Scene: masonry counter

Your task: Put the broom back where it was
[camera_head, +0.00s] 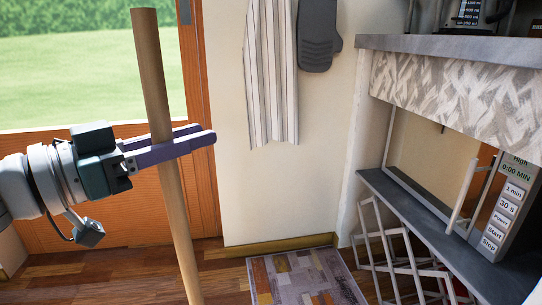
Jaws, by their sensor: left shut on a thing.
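The broom (155,90) shows as a long wooden stick. The broom's head is not in view. The stick is in front of the orange wooden door and the window. My right gripper is not in view.
A patterned rug (300,280) lies on the wood floor. A striped towel (270,70) and a grey oven mitt (318,35) hang on the wall. On the right are a counter (450,46), a microwave (500,205) on a shelf and a folding rack (395,262).

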